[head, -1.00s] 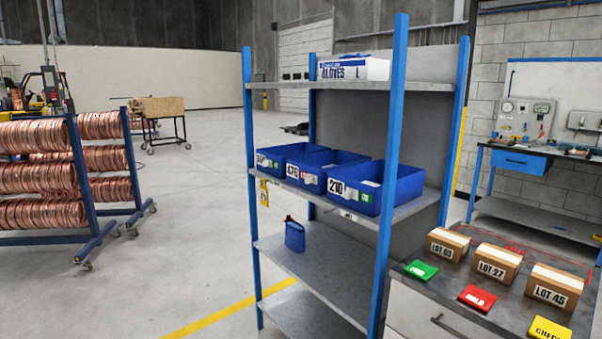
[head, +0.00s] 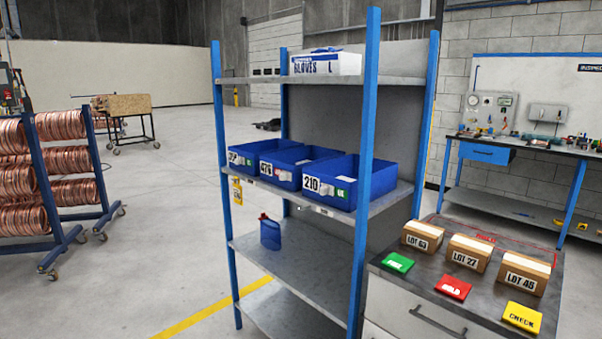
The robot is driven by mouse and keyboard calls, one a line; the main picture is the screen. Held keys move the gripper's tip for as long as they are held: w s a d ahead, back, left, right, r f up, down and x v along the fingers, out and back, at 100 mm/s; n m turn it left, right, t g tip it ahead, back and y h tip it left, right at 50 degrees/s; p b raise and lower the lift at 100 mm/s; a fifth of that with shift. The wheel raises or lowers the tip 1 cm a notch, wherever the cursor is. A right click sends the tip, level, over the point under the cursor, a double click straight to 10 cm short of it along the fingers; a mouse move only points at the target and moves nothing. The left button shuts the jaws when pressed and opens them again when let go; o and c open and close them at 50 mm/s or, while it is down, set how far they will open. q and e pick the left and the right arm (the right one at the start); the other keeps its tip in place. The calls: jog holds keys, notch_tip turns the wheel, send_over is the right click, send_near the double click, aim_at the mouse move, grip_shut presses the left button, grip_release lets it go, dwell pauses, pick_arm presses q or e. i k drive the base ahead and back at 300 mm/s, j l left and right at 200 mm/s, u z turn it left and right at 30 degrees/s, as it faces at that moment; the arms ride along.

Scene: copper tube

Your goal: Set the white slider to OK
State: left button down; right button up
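Three blue bins stand on the shelf rack's middle board. The right bin (head: 328,201) has a number label "210" and a small green patch (head: 343,194) with a pale piece above it. Neither of my grippers is in view.
The blue-posted rack (head: 368,120) holds a gloves box (head: 326,62) on top and a blue bottle (head: 270,232) below. Boxes (head: 469,252) and colored cards (head: 453,287) lie on a cabinet at right. Copper coil racks (head: 45,180) stand left. The floor between is clear.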

aim_at(285, 175)
jog(key=i+z, duration=0.15)
jog(key=z, duration=0.3)
jog(key=i+j+z, duration=0.15)
jog(key=z, duration=0.3)
jog(key=i+j+z, duration=0.2)
jog(key=j, duration=0.2)
jog(key=i+j+z, duration=0.15)
jog(key=i+j, duration=0.15)
jog(key=j, duration=0.15)
jog(key=i+j, duration=0.2)
jog(key=j, duration=0.2)
jog(key=i+j, duration=0.2)
jog(key=j, duration=0.15)
jog(key=i+j+z, duration=0.1)
jog(key=j, duration=0.3)
jog(key=i, duration=0.1)
